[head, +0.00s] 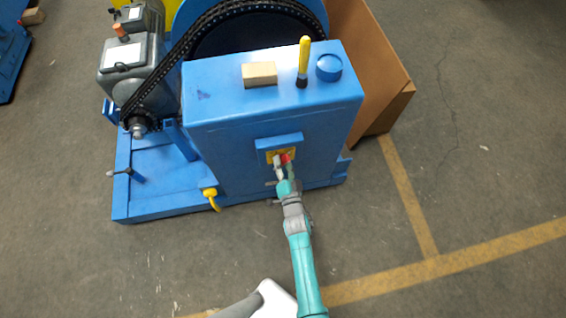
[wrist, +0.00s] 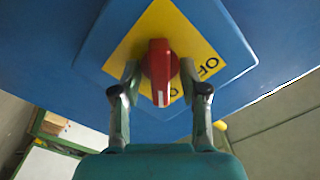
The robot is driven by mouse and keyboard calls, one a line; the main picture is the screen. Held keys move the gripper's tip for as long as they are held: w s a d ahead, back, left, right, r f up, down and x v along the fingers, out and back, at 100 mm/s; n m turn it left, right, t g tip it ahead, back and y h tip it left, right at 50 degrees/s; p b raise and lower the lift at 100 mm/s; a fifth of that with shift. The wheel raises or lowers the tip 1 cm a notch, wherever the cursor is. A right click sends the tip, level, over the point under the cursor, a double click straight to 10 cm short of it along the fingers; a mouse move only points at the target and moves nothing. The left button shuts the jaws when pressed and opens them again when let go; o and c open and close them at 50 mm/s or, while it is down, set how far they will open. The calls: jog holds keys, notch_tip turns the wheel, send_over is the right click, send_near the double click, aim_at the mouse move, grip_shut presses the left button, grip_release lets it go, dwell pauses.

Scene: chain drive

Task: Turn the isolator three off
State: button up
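The isolator's red knob (wrist: 160,72) is on a yellow plate (wrist: 190,38) on a blue housing, with "OFF" printed to the right of the knob. Its grip stands upright in the wrist view. In the head view the red knob (head: 287,158) shows on the front of the blue machine, partly hidden by my gripper (head: 283,168). In the wrist view my gripper (wrist: 160,78) has one finger on each side of the knob, apart and very close to it. I cannot make out firm contact. A number three is not readable.
The blue cabinet (head: 230,145) carries a wooden block (head: 259,74), a yellow-handled lever (head: 304,60) and a blue round cap (head: 329,67) on top. A motor (head: 130,60) and chain stand behind left. A cardboard box (head: 375,70) is at right. The floor in front is clear.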

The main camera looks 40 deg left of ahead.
grip_shut()
jog(key=shift+n, duration=0.4)
jog(key=n, duration=0.3)
jog(key=shift+n, duration=0.4)
jog(key=n, duration=0.4)
jog(key=shift+n, duration=0.3)
jog(key=n, duration=0.4)
jog(key=shift+s, duration=0.1)
jog(key=n, duration=0.4)
jog(key=shift+n, duration=0.5)
